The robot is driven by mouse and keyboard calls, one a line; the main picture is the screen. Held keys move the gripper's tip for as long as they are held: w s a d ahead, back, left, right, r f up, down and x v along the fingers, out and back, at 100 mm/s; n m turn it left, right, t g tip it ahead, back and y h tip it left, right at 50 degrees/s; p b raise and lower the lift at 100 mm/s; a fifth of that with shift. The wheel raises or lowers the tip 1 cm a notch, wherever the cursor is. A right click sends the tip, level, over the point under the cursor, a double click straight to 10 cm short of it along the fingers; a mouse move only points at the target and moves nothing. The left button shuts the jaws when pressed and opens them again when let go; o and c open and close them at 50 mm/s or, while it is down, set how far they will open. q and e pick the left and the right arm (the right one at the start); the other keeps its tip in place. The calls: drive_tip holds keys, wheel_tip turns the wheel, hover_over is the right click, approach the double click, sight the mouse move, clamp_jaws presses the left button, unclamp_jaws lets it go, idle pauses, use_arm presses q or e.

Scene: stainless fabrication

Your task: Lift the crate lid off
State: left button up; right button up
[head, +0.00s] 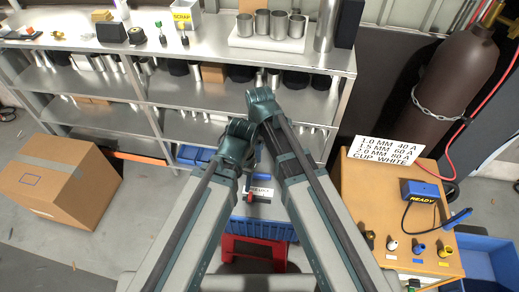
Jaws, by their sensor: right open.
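A blue crate (265,229) stands low at the centre, on a red stand (240,250). A pale lid with a printed label (264,190) shows on it in the gap between my two arms. A small dark and red part shows at the lid, too small to make out. My right gripper (257,180) shows only in part, open and close to the lid; I cannot tell whether it touches. My left gripper is hidden behind my left arm. Much of the crate and lid is covered by both arms.
A steel shelf unit (130,52) with cups and parts stands behind. A cardboard box (60,180) is on the floor at left. A wooden bench (385,205) with torch parts, a sign and a blue box is at right, beside a brown gas cylinder (445,90).

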sight(260, 174)
use_arm(q)
wheel_tip(260, 174, down, 14)
drive_tip(key=b, duration=1.3)
drive_tip(key=shift+r, duration=0.15)
use_arm(e)
wheel_tip(260, 174, down, 14)
drive_tip(key=shift+r, duration=0.15)
clamp_jaws()
use_arm(q)
drive_tip(key=shift+r, duration=0.1)
